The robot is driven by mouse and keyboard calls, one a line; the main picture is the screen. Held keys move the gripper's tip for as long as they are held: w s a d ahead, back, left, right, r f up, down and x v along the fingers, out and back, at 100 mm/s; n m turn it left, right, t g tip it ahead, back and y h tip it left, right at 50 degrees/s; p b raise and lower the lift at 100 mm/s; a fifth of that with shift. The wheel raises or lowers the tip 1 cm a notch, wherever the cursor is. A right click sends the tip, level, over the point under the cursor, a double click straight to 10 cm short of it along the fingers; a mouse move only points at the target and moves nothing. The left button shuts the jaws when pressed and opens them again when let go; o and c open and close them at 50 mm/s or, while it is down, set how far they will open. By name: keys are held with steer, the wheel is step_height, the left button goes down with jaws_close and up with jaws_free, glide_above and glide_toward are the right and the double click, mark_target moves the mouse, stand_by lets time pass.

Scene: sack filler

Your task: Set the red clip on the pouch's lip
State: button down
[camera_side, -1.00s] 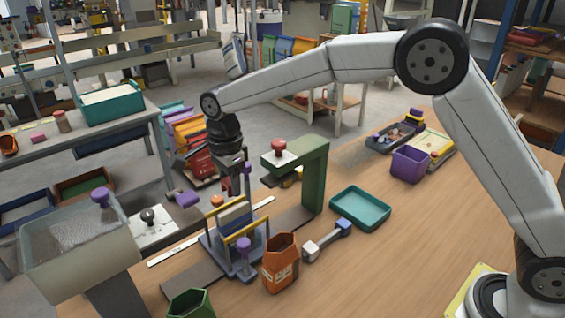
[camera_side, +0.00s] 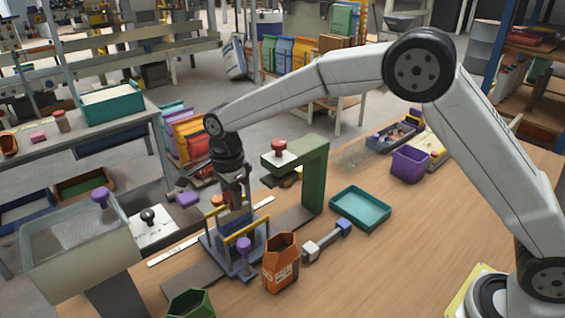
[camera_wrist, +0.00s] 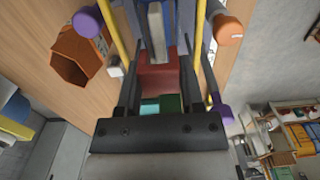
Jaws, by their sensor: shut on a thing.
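The red clip (camera_wrist: 158,77) is between the two fingers of my gripper (camera_wrist: 159,55) in the wrist view; the jaws are shut on it. In the side view my gripper (camera_side: 234,200) points down into the frame with yellow bars. The blue pouch (camera_side: 230,224) stands in that frame, partly covered by the gripper and the bars. In the wrist view a pale, narrow slab (camera_wrist: 156,30), seemingly the pouch's top, lies just ahead of the clip. I cannot tell whether the clip touches the lip. The clip is hidden in the side view.
Yellow bars (camera_side: 246,230) and a purple knob (camera_side: 244,246) flank the pouch closely. A green press (camera_side: 315,175) with a red knob stands to the right. An orange container (camera_side: 281,265) stands in front.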

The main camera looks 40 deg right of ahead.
steer(key=shift+f, duration=1.4)
steer(key=shift+c, duration=0.7)
jaws_free()
steer(key=shift+r, duration=4)
steer(key=shift+d, duration=0.1)
steer(key=shift+s+d+f+n, duration=0.1)
steer(key=shift+s+d+n, duration=0.15)
steer(key=shift+d+n, duration=0.2)
steer(key=s+d+f+n+t, duration=0.1)
steer(key=s+d+f+n, duration=0.2)
steer(key=s+d+n, duration=0.5)
steer(key=s+d+f+n+t, duration=0.1)
steer(key=s+d+f+n, duration=0.2)
steer(key=s+d+n, duration=0.6)
steer(key=s, duration=0.5)
steer(key=shift+s+f+t, duration=0.3)
steer(key=shift+f, duration=0.05)
